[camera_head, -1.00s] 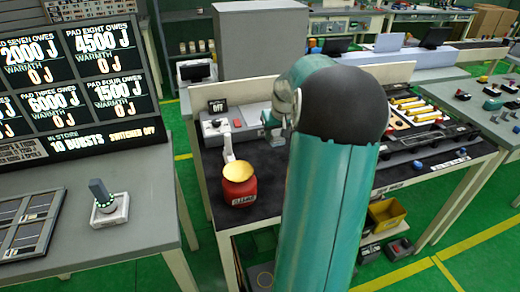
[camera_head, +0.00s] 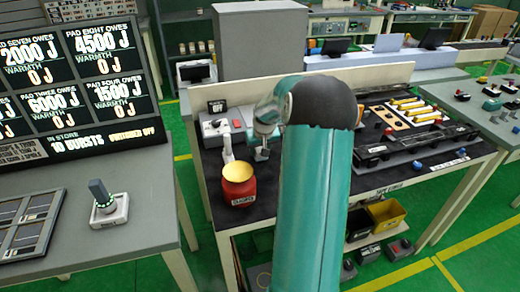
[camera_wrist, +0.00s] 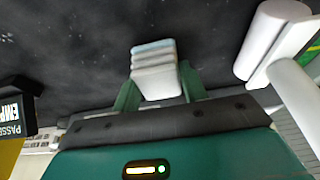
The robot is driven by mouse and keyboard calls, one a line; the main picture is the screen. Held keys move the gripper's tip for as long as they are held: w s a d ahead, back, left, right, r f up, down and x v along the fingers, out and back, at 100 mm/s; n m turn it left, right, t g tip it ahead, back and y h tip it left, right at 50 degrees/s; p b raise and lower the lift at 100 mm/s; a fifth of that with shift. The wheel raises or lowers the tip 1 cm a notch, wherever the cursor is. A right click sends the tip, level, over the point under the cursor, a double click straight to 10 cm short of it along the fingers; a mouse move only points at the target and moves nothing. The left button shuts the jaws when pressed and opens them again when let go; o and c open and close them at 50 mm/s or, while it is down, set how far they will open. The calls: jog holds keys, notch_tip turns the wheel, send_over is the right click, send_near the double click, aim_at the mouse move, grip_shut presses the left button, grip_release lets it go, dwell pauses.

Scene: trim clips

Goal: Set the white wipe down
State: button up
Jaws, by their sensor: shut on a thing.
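In the wrist view my gripper (camera_wrist: 158,92) is shut on the white wipe (camera_wrist: 155,68), a small layered white block with a pale blue top edge. The green fingers stand on either side of it. Behind it is the dark bench top (camera_wrist: 70,40); I cannot tell whether the wipe touches it. In the head view my gripper (camera_head: 261,154) is small and partly hidden at the end of my arm, just right of the red pot. The wipe cannot be made out there.
A red pot (camera_head: 238,190) with a yellow top stands at the bench's front left, beside a white post (camera_head: 227,148). A grey switch box (camera_head: 215,130) is behind. Clips and yellow bars (camera_head: 405,105) fill the right side. A white cylinder (camera_wrist: 265,45) is close at right in the wrist view.

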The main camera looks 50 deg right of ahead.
jog(key=shift+f, duration=0.1)
jog(key=o, duration=1.2)
jog(key=v, duration=1.2)
jog(key=a+r+n, duration=0.1)
jog(key=a+r, duration=0.2)
jog(key=a, duration=0.4)
jog(key=a+r+n, duration=0.1)
jog(key=a+r, duration=0.2)
jog(key=a, duration=0.3)
jog(key=s+a+n, duration=0.1)
jog(key=s+a, duration=0.4)
jog(key=a, duration=0.4)
jog(key=s+a+r+n+t+y, duration=0.1)
jog(key=s+a, duration=0.5)
jog(key=a, duration=0.2)
jog(key=s+a+n+t+y, duration=0.1)
jog(key=s+a, duration=0.5)
jog(key=a, duration=0.3)
jog(key=shift+s+a+r+n, duration=0.2)
jog(key=shift+a+r+n, duration=0.15)
jog(key=shift+r+n, duration=0.05)
